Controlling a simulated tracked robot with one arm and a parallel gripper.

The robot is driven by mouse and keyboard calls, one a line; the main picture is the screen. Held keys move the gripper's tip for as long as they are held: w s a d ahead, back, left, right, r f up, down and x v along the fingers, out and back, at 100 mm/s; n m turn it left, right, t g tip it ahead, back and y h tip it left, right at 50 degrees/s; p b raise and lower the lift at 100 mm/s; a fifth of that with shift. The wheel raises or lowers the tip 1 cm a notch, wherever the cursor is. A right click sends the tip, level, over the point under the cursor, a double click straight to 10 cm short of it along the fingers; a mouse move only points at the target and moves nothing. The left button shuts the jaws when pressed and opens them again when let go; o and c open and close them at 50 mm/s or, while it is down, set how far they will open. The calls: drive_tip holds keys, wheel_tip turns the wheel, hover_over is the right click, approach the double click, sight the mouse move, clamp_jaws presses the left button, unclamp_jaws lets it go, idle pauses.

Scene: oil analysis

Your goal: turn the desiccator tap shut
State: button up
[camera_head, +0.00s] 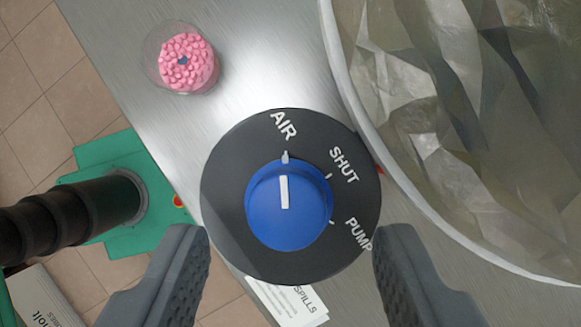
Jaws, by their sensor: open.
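The desiccator tap shows in the middle of the head camera view as a blue round knob (288,221) on a black dial (228,195). The dial is lettered AIR, SHUT and PUMP, running clockwise from the top. The white line on the knob points up to the mark at AIR. My gripper (291,243) is open, with one dark ridged finger to the lower left of the dial and one to the lower right. The fingers appear on either side of the knob, not closed on it. I cannot tell how far they are from it in depth.
A clear dish of pink beads (186,62) stands on the metal bench (120,40) at the upper left. A printed card (285,300) lies below the dial. A green machine part (110,160) and tiled floor are at left.

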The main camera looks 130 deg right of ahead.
sight(288, 207)
drive_tip(key=shift+x, duration=1.2)
drive_tip(key=shift+s, duration=0.1)
drive_tip(key=c, duration=1)
drive_tip(key=shift+o, duration=0.2)
drive_tip(key=shift+m, duration=0.5)
drive_tip(key=m+t, duration=0.1)
drive_tip(key=m, duration=0.1)
drive_tip(key=m+t+h, duration=0.1)
drive_tip(key=m, duration=0.1)
drive_tip(key=shift+s+a+m, duration=0.1)
drive_tip(key=shift+s+m, duration=0.15)
drive_tip(key=shift+m, duration=0.05)
drive_tip(key=m+t+h+p, duration=0.1)
drive_tip(key=m, duration=0.2)
drive_tip(key=shift+r, duration=0.1)
drive_tip(key=shift+s+a+m+h+p, duration=0.15)
drive_tip(key=shift+m+h+p, duration=0.3)
drive_tip(key=shift+m, duration=1.15)
